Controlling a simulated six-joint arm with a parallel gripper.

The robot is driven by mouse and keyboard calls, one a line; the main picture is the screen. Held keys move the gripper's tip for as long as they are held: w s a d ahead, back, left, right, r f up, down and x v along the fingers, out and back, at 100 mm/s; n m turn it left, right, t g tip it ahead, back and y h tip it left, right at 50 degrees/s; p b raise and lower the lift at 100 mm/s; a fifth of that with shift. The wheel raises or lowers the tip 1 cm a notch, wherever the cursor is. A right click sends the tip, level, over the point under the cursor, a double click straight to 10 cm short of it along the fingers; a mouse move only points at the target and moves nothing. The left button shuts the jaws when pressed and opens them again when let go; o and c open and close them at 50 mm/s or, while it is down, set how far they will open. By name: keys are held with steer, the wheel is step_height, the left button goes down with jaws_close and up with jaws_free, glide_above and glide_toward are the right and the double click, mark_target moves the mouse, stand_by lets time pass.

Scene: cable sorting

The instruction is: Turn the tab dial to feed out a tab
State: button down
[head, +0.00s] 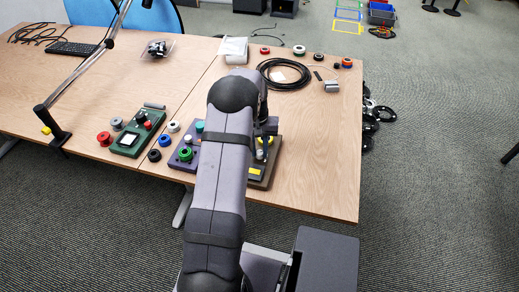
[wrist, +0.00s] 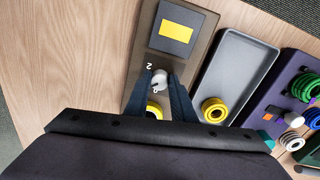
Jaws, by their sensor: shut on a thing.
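The tab dial (wrist: 160,79) is a small pale grey knob on a brown-grey base plate (wrist: 142,45). In the wrist view my gripper (wrist: 161,76) has its two dark blue fingers on either side of the dial, shut on it. A number 2 is printed beside the dial, and another mark shows just below it. A dark square with a yellow label (wrist: 176,32) sits at the plate's far end. A yellow ring (wrist: 154,110) shows partly behind the fingers. In the head view my arm hides the dial, and the yellow label (head: 254,171) shows beside my gripper.
A grey tray (wrist: 238,60) beside the plate holds yellow rings. A purple board with green rings (wrist: 304,87) stands beyond it. A green board (head: 133,136) and loose spools lie left of my arm. A black cable coil (head: 285,74) lies at the back; the table's right side is clear.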

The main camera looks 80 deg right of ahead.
mark_target(259, 152)
steer(key=shift+d+m, duration=0.1)
steer(key=shift+m, duration=1.1)
steer(key=c, duration=1.5)
jaws_free()
steer(key=shift+w+r+b, duration=0.15)
steer(key=shift+r+b, duration=0.6)
steer(key=shift+r, duration=3)
